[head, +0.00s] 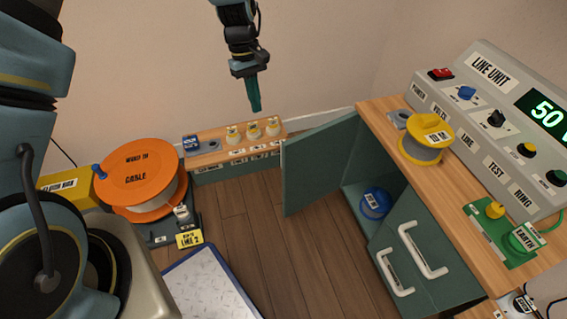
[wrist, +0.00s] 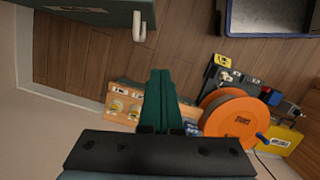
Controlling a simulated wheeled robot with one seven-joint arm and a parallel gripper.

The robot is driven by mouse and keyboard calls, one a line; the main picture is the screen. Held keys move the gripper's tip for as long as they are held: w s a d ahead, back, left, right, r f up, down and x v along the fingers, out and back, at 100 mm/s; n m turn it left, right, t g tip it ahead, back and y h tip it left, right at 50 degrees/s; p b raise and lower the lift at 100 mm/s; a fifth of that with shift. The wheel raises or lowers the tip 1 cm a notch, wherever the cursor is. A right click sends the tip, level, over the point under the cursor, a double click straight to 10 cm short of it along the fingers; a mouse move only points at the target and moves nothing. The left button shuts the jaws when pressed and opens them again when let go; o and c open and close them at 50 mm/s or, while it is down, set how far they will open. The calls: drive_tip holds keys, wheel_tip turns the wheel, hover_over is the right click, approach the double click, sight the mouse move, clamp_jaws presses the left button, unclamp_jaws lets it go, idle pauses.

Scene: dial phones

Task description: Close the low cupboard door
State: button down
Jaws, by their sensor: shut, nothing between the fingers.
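The low cupboard door (head: 318,162) is green and stands open in the head view, swung out to the left of the cupboard (head: 368,180). A blue round item (head: 376,203) shows inside the cupboard. A green panel with a white handle, which seems to be the door (wrist: 95,12), is at the top left of the wrist view. My gripper (head: 255,108) is shut and empty, pointing down near the back wall, up and to the left of the door and apart from it. Its green fingers (wrist: 157,73) are together in the wrist view.
An orange cable drum (head: 143,172) stands to the left. A blue-edged tray (head: 208,285) lies on the floor. Drawers with white handles (head: 423,252) are right of the opening.

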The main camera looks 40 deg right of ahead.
drive_tip(key=s+d+f+b, duration=0.1)
drive_tip(key=s+f+b, duration=0.1)
drive_tip(key=s+f, duration=0.6)
drive_tip(key=shift+w+x, duration=0.45)
drive_tip(key=shift+x, duration=1.5)
drive_tip(key=shift+s+d, duration=0.15)
drive_tip(key=shift+s, duration=0.05)
